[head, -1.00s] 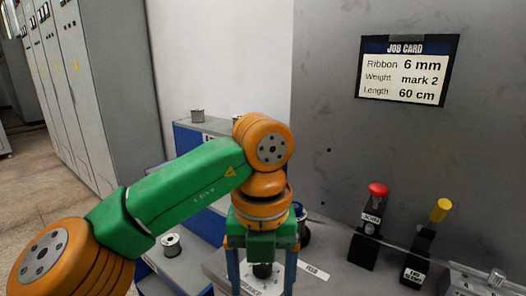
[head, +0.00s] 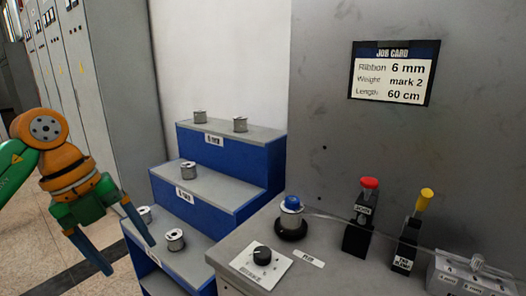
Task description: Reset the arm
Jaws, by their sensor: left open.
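My left gripper (head: 122,250) is at the lower left in the head view, on a green and orange arm. Its two blue-grey fingers point down and to the right, spread apart with nothing between them. It hangs in front of the lowest blue step, left of the grey console (head: 232,262). My right gripper is not in view.
A blue stepped rack (head: 238,200) carries several spools, one of them (head: 189,171) on the middle step. The console holds a blue-topped spool (head: 291,218), a black knob (head: 262,256), a red-topped lever (head: 369,184) and a yellow-topped lever (head: 425,199). A job card (head: 393,73) hangs behind.

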